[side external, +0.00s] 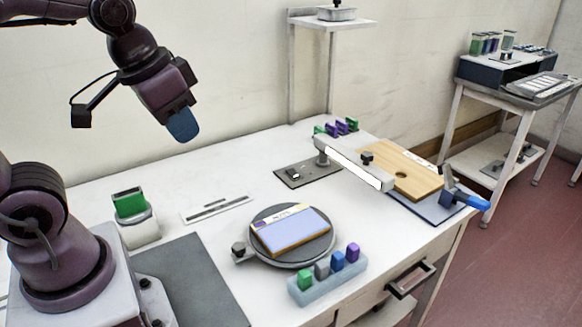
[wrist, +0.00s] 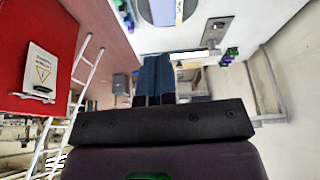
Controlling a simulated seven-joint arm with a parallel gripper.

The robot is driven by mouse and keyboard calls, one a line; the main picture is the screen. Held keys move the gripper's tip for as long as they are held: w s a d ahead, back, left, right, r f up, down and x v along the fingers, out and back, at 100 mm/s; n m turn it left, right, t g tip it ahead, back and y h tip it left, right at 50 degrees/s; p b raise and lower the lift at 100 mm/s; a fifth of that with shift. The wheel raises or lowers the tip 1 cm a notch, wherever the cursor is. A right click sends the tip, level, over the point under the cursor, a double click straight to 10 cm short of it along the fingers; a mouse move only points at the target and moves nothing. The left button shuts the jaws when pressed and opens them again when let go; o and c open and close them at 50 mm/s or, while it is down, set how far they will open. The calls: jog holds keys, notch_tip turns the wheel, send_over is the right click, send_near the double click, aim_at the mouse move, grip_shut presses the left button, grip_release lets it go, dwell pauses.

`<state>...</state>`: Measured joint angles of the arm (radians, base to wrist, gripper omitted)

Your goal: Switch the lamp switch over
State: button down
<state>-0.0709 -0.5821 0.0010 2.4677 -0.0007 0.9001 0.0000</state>
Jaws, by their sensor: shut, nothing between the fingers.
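The lamp is a white bar (side external: 353,163) on a short post, above the right end of a grey plate (side external: 310,178). The lamp switch (side external: 294,174) is a small dark piece on the left of that plate; its tilt is too small to read. The bar's front face looks bright white. My gripper (side external: 183,138) has blue fingers shut with nothing between them, high above the back left of the table, well apart from the switch. In the wrist view the shut fingers (wrist: 154,58) point up the picture, with the grey plate (wrist: 216,32) to their upper right.
A round turntable (side external: 325,252) with a blue-topped block stands in front of the plate. A light-blue rack (side external: 330,285) holds coloured pieces. A wooden board (side external: 415,185) lies right of the lamp, and a shelf post (side external: 292,75) stands behind. The table left of the plate is mostly clear.

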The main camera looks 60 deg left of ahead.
jog(key=w+a+f+n+g, duration=0.1)
jog(key=w+a+f, duration=0.25)
jog(key=w, duration=0.35)
jog(key=w+a+f+n+g, duration=0.1)
jog(key=w+a+f, duration=0.1)
jog(key=w+a, duration=0.4)
jog(key=m+t, duration=0.1)
jog(key=m, duration=0.2)
send_near(289, 170)
jog(key=x, duration=0.6)
jog(key=shift+w+d+f, duration=0.1)
jog(key=shift+w+d, duration=0.2)
jog(key=shift+d, duration=0.1)
jog(key=shift+f, duration=0.35)
jog(key=shift+a+f, duration=0.45)
jog(key=shift+f, duration=0.25)
